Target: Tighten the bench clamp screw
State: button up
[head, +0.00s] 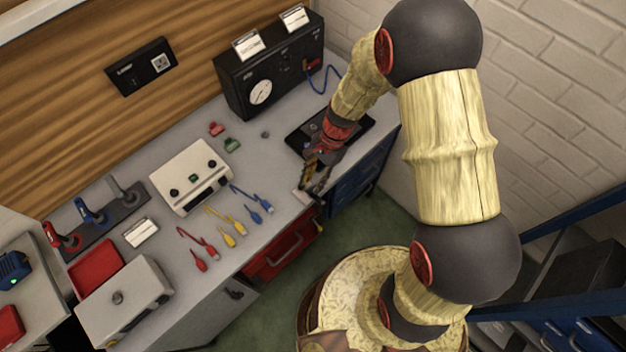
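My arm reaches from the right over the bench (222,268). My gripper (316,178) points down at the bench's front edge, near the right end. A small pale block (303,195) lies at that edge, at the fingertips. The bench clamp and its screw cannot be made out clearly; my gripper covers most of that spot. The fingers are small, dark and orange-brown here. I cannot tell whether they are open, shut or touching anything.
A dark tray (357,129) lies just behind my gripper. A black gauge box (269,66) stands at the back. Red, yellow and blue leads (229,222) and a white box (190,177) lie left. A red drawer (281,250) is below the bench edge.

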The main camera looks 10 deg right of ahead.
jog(key=v, duration=1.2)
jog(key=shift+f, duration=0.1)
jog(key=s+d+r+n+t+h+b, duration=0.1)
jog(key=s+d+r+n+t+b, duration=0.2)
jog(key=s+b, duration=0.4)
jog(key=s+d+r+n+t+h+b, duration=0.2)
jog(key=s+d+r+n+t+b, duration=0.2)
jog(key=s+r+n+b, duration=0.3)
jog(key=shift+s+d+n+t+h+b, duration=0.15)
jog(key=shift+s+n+t+h+b, duration=0.15)
jog(key=shift+s+n+t+b, duration=0.3)
dwell(0.6)
